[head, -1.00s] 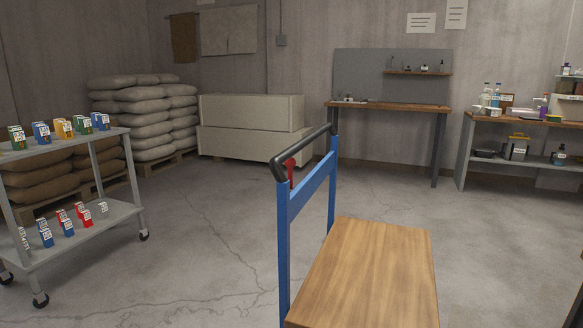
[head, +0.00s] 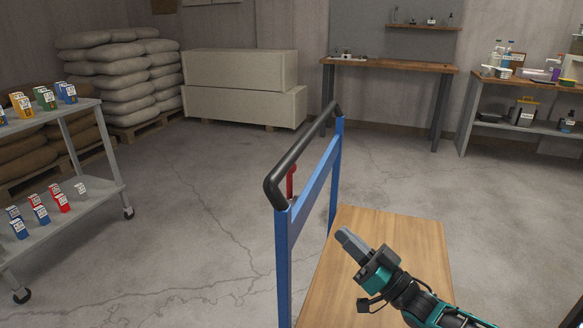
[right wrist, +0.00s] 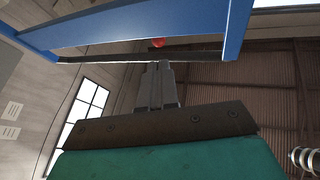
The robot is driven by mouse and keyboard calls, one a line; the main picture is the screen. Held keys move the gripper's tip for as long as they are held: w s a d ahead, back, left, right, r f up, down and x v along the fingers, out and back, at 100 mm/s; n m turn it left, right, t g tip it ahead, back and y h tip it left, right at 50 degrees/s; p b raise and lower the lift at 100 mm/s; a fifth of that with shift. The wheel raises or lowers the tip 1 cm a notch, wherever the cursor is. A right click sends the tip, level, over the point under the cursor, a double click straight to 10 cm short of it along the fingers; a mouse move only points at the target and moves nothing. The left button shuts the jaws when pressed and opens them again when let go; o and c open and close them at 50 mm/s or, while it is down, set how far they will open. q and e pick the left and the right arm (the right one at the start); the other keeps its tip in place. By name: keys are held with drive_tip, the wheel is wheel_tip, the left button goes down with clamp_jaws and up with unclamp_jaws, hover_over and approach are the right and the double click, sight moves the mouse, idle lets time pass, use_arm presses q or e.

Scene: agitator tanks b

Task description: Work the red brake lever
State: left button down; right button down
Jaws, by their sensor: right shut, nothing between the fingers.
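The red brake lever (head: 291,181) hangs at the near end of the black handlebar (head: 300,155) of a cart with a blue frame (head: 318,185). The frame partly hides the lever's lower part. My right gripper (head: 343,236) is shut and empty, above the cart's wooden deck, to the right of the frame and apart from the lever. In the right wrist view the shut fingers (right wrist: 163,68) point toward the handlebar, and a red tip of the lever (right wrist: 158,43) shows just beyond them below the blue crossbar. My left gripper is not in view.
The wooden deck (head: 390,225) lies under my right arm. A grey shelf cart (head: 95,205) with small boxes stands at the left. Sacks (head: 135,80), large pale crates (head: 245,85) and workbenches (head: 390,66) line the back. The floor left of the blue frame is clear.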

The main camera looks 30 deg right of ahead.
sight(304, 195)
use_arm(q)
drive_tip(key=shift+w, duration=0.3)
use_arm(e)
drive_tip(key=shift+w+d+r+y, duration=0.3)
drive_tip(key=shift+w+d+r, duration=0.25)
drive_tip(key=shift+d+r, duration=0.25)
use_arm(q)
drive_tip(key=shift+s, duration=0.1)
use_arm(e)
drive_tip(key=shift+a, duration=0.15)
drive_tip(key=shift+r, duration=0.1)
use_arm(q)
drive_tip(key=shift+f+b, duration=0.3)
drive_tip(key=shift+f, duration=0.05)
use_arm(e)
drive_tip(key=x, duration=1.4)
drive_tip(key=shift+s+r, duration=0.1)
